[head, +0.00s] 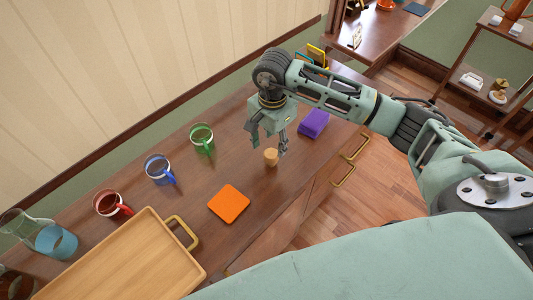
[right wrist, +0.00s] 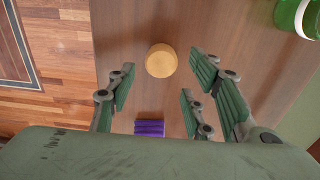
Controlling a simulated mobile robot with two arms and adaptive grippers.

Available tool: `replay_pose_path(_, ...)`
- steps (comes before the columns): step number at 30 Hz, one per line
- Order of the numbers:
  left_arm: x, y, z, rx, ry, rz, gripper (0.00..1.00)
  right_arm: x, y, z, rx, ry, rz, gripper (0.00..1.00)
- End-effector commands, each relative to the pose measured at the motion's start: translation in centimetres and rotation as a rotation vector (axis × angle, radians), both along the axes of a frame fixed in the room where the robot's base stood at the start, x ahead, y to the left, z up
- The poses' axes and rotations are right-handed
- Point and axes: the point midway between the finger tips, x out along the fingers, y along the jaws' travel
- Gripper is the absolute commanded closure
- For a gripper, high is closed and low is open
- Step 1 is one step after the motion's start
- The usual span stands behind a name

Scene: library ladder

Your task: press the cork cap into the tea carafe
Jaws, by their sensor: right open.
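The cork cap (head: 271,157) is a small tan cylinder standing on the brown sideboard. My right gripper (head: 269,143) is open and empty just above and behind it. In the right wrist view the cork cap (right wrist: 161,61) lies beyond the open fingertips (right wrist: 163,75), roughly midway between them and apart from them. A glass carafe (head: 24,227) stands at the far left end of the sideboard, with a clear neck and a blue band; I take it for the tea carafe. My left gripper is not in view.
Red (head: 109,204), blue (head: 160,170) and green (head: 202,138) mugs stand along the back. A wooden tray (head: 130,262) lies at the front left, near an orange coaster (head: 229,204). A purple stack (head: 314,123) sits right of the gripper. Bare wood surrounds the cork.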

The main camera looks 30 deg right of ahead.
Motion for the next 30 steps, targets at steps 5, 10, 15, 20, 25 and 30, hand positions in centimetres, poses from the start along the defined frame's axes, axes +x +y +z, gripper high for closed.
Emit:
replay_pose_path(5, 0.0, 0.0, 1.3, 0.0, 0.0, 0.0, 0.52, -0.4, -0.1, -1.8, 0.003, 0.004, -0.002, 0.53)
replay_pose_path(10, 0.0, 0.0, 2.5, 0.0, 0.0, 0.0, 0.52, -0.6, -0.1, -4.5, 0.005, 0.003, -0.002, 0.53)
replay_pose_path(15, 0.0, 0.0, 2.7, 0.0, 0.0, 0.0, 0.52, -0.5, -0.1, -5.9, 0.004, 0.0, -0.001, 0.53)
replay_pose_path(20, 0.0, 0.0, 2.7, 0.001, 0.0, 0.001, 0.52, -0.5, -0.1, -6.1, 0.005, -0.002, -0.001, 0.53)
replay_pose_path(25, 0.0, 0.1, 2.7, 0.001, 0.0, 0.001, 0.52, -0.5, -0.1, -6.0, 0.005, -0.002, -0.001, 0.64)
replay_pose_path(30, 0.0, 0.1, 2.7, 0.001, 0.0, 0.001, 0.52, -0.5, -0.1, -6.0, 0.005, -0.002, -0.001, 0.79)
